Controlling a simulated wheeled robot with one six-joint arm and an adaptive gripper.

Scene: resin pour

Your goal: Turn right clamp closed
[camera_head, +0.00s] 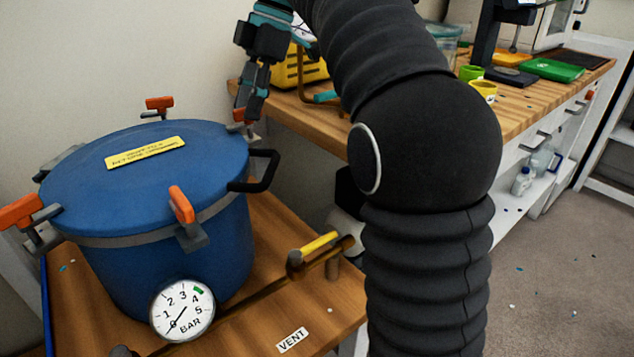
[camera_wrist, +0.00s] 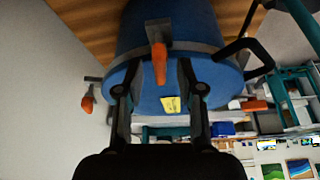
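A blue pressure pot (camera_head: 115,185) with a lid and several orange-handled clamps around its rim stands on a wooden stand. The right clamp (camera_head: 238,116) is at the rim's back right, partly hidden by my gripper (camera_head: 249,108), which reaches down from above. In the wrist view, the orange handle of the right clamp (camera_wrist: 159,65) shows between the two fingertips of my gripper (camera_wrist: 158,72). The fingers are apart, with gaps on both sides of the handle. The handle stands out from its grey bracket; I cannot tell whether this clamp is latched.
The left clamp (camera_head: 20,212), back clamp (camera_head: 158,105) and front clamp (camera_head: 181,205) are on the rim. A black pot handle (camera_head: 262,172) juts out below the right clamp. A gauge (camera_head: 182,310) and a yellow-handled valve (camera_head: 318,244) are in front. A workbench (camera_head: 540,85) stands behind.

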